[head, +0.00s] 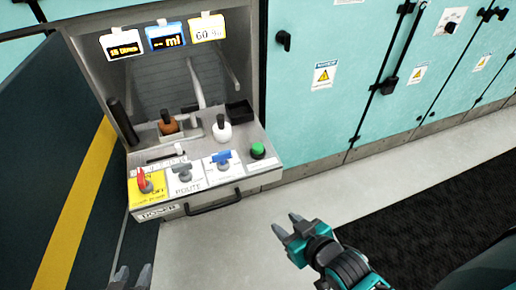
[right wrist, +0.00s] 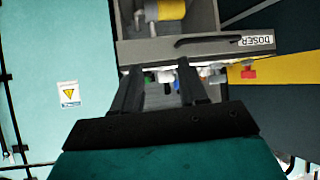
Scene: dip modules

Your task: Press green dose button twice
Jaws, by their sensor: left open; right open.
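The green dose button (head: 258,150) is a round cap on a black base at the right end of the doser's sloped panel (head: 237,171) in the head view. My right gripper (head: 285,227) is open and empty, in front of and below the panel, apart from the button. In the right wrist view its two fingers (right wrist: 158,85) point toward the doser front, and the button cannot be made out clearly there. My left gripper (head: 132,278) is open and empty at the bottom edge of the head view, left of the doser drawer; only its fingertips show.
A dark handle (head: 213,203) sticks out in front. Teal cabinets (head: 330,70) stand to the right; the floor in front is clear.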

